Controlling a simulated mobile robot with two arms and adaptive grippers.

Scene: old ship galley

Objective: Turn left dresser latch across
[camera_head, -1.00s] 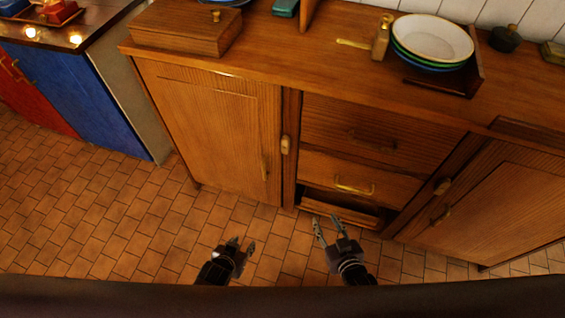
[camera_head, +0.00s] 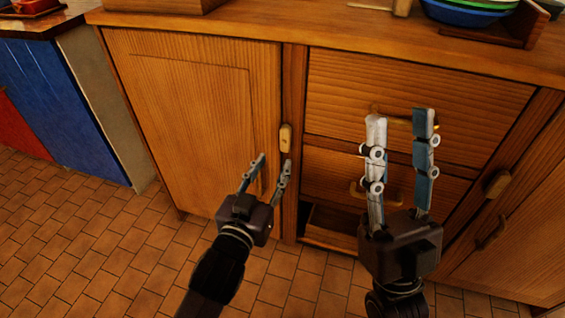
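The wooden dresser (camera_head: 205,55) fills the middle of the head view. Its left latch (camera_head: 285,138) is a small pale wooden piece standing upright on the post between the left door (camera_head: 190,110) and the drawers. My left gripper (camera_head: 273,166) is open and empty, just below and left of the latch in the picture, with no clear contact. My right gripper (camera_head: 399,115) is open and empty, raised in front of the drawers, and partly hides the drawer handles.
A right latch (camera_head: 497,183) and a right door handle (camera_head: 490,232) are at the right. The lower drawer has a brass handle (camera_head: 362,193) and a dark open gap below it. Bowls (camera_head: 470,12) stand on the dresser top. Tiled floor (camera_head: 80,240) is clear at left.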

